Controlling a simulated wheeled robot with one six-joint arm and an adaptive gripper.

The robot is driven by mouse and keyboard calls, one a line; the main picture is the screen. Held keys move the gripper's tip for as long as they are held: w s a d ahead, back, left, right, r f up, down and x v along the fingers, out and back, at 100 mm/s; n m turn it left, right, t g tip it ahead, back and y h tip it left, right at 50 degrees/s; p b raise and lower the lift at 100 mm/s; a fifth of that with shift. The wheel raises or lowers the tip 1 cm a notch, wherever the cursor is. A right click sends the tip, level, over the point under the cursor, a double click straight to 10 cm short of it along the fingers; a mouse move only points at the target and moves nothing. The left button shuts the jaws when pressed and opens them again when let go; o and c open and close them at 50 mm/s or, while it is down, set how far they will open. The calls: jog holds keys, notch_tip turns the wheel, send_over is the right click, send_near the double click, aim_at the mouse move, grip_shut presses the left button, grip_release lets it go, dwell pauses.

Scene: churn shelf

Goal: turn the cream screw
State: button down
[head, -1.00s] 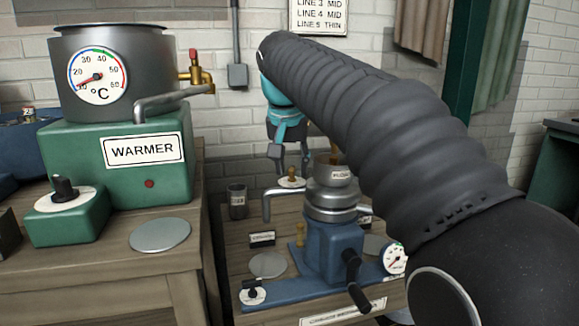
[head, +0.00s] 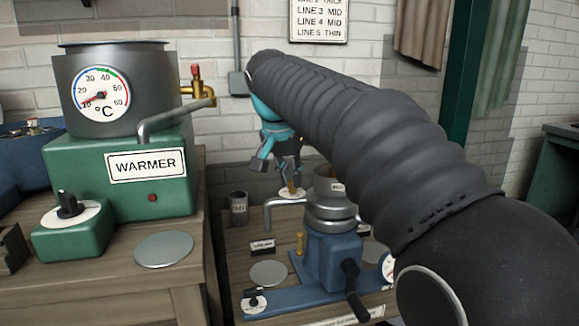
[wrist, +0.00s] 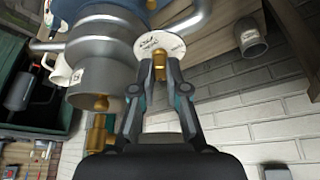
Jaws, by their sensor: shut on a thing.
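The cream screw is a small brass knob (wrist: 160,66) at a round white dial plate (wrist: 160,44) in the wrist view. My gripper (wrist: 157,78) is shut on this knob, one finger on each side. In the head view the gripper (head: 289,178) reaches down to the dial plate (head: 292,193) behind the blue separator (head: 335,252). The fingers and my arm hide most of the knob there. The dial's markings are too small to read.
The separator's metal bowl (head: 331,206) and bent spout (head: 283,202) stand close beside the gripper. A grey cup (head: 239,208) is to the left. The green warmer (head: 150,150) stands on the left bench. A brick wall is behind.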

jog(key=shift+a+m+h+p, duration=0.1)
jog(key=shift+m+h+p, duration=0.55)
jog(key=shift+m, duration=0.65)
jog(key=c, duration=1.2)
grip_release()
jog(key=v, duration=1.2)
jog(key=shift+w+r, duration=0.1)
jog(key=shift+w, duration=0.1)
jog(key=shift+d, duration=0.25)
